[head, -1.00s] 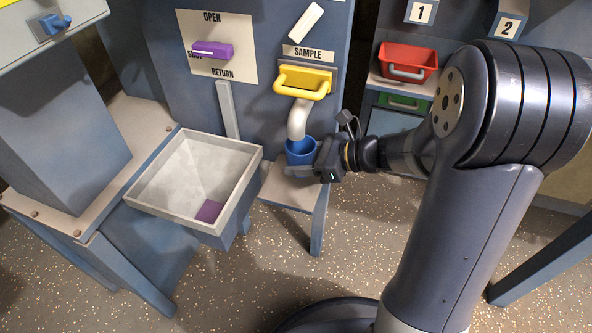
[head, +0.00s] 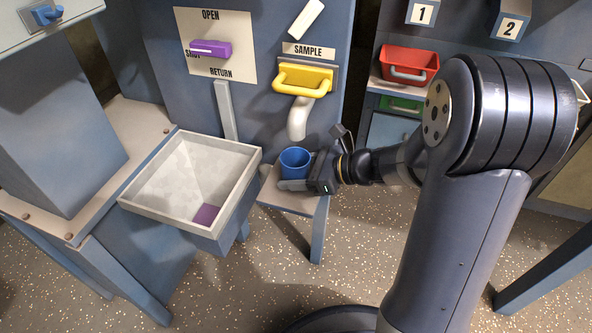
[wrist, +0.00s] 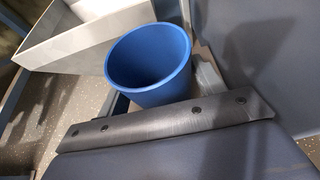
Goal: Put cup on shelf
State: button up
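The blue cup (head: 295,163) is upright, just in front of and below the white sample spout (head: 299,117), over a small stand (head: 300,203). I cannot tell whether its base touches the stand. My gripper (head: 296,180) reaches in from the right and is shut on the cup. In the wrist view the cup (wrist: 150,60) stands beyond the near finger, open side up; its visible inside is plain blue and its bottom is hidden. A shelf (head: 375,85) at the back right bears a red bin (head: 409,62).
A grey tray-like hopper (head: 137,200) with a purple patch inside stands left of the cup. A yellow handle (head: 303,80) sits above the spout, and a purple lever (head: 211,48) is on the panel. A green bin (head: 400,104) is below the red one.

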jog(key=shift+o, duration=1)
jog(key=shift+s+d+r+p, duration=0.1)
jog(key=shift+d+r+p, duration=0.2)
jog(key=shift+r, duration=0.1)
jog(key=p+v, duration=0.4)
jog(key=v, duration=0.7)
jog(key=shift+d, duration=0.2)
